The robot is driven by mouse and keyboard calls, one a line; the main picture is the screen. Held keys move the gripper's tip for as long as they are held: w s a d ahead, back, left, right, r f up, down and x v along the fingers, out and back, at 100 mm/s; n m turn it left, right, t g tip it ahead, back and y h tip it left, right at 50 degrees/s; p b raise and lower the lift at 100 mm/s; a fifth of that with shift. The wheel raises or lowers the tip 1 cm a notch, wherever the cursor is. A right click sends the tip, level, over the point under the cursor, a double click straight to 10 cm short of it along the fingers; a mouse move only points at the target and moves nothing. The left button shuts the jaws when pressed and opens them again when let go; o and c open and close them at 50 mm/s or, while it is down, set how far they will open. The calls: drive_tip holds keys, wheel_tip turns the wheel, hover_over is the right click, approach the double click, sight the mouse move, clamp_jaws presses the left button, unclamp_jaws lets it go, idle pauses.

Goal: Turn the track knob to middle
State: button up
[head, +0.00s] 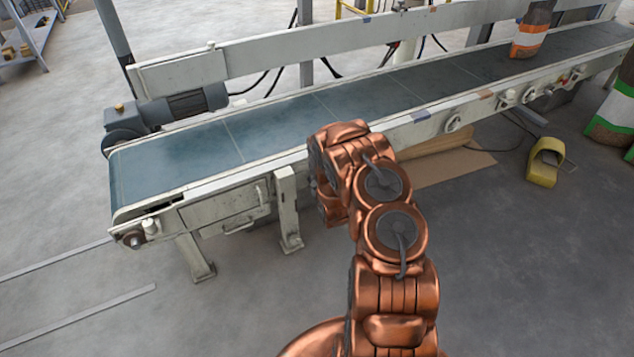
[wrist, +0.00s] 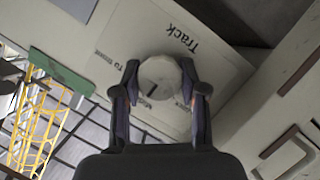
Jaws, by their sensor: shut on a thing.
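The track knob (wrist: 158,80) is a round, pale dial with a short dark pointer mark, set on a light plate marked "Track" (wrist: 182,38). Around it I read "To motor" at the upper left and a partly hidden word starting "Mid" below it. The pointer mark slants down and left, toward the "Mid" word. Another label on the right is mostly covered by a finger. My gripper (wrist: 158,75) is shut on the knob, one finger on each side. In the head view my arm hides the knob and the fingers.
The conveyor (head: 235,145) with its blue belt runs from left to far right. A yellow foot pedal (head: 545,160) lies on the floor at right, near flat cardboard (head: 455,168). Floor in front is clear.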

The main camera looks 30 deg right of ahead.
idle(0.4)
drive_tip(key=o, duration=1.2)
drive_tip(key=shift+c, duration=0.2)
drive_tip(key=shift+s, duration=0.1)
drive_tip(key=v, duration=1.1)
drive_tip(key=shift+s+a, duration=0.25)
drive_tip(key=shift+s, duration=0.1)
drive_tip(key=shift+r, duration=0.1)
